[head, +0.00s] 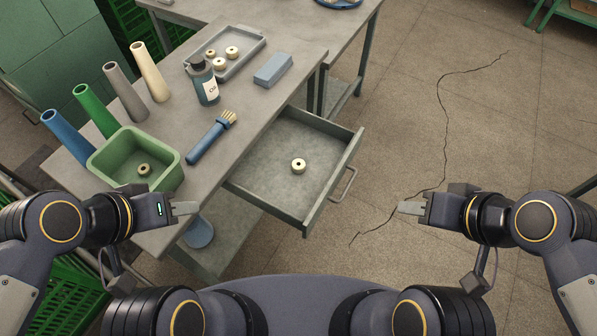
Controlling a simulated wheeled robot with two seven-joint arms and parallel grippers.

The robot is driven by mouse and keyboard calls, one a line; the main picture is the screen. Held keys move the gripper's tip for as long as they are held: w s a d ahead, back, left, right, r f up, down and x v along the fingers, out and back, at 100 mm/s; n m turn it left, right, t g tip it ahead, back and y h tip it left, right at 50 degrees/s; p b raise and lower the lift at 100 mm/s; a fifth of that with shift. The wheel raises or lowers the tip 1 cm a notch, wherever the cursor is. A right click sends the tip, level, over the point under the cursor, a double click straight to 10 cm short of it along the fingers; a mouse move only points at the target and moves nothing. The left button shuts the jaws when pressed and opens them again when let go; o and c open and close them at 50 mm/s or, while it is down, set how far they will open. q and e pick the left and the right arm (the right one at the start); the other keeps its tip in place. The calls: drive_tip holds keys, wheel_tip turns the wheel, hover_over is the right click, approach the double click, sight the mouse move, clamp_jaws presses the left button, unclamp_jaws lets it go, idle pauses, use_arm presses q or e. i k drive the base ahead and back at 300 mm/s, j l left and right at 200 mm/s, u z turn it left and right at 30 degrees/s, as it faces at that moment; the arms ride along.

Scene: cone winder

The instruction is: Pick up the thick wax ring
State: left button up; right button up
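A cream ring (298,160) with a dark hole lies flat in the open drawer (265,185), near its middle; it looks fairly thick. Several similar cream rings (232,51) sit in the grey tray (243,66) on the table. A browner ring (144,169) lies in the green bin (112,160). Which ring is thickest is hard to tell from here. My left gripper (186,209) hovers left of the drawer, near the table's front corner. My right gripper (409,208) is right of the drawer, over the floor. Both look empty; their fingers are side-on, so their opening is unclear.
The drawer's front and handle (344,186) jut out toward the right. On the table are an oil bottle (204,82), a blue brush (208,141), a blue-grey block (273,69) and several upright cones (125,92).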

sight(298, 165)
drive_tip(key=k+u, duration=0.3)
drive_tip(key=u, duration=0.15)
drive_tip(key=k+j+u, duration=0.15)
drive_tip(key=u, duration=0.25)
drive_tip(key=l+u, duration=0.15)
drive_tip(key=u, duration=0.3)
drive_tip(key=l+u, duration=0.1)
drive_tip(key=u, duration=0.3)
drive_tip(key=l+u, duration=0.15)
drive_tip(key=u, duration=0.3)
drive_tip(key=l+u, duration=0.1)
drive_tip(key=u, duration=0.35)
drive_tip(key=k+u, duration=0.1)
drive_tip(key=u, duration=0.3)
drive_tip(key=k+l, duration=0.25)
drive_tip(key=l, duration=0.2)
drive_tip(key=k+l, duration=0.3)
drive_tip(key=l, duration=0.15)
drive_tip(key=k+l, duration=0.25)
drive_tip(key=l, duration=0.2)
drive_tip(key=k+l, duration=0.3)
drive_tip(key=l, duration=0.15)
drive_tip(key=i+u, duration=0.05)
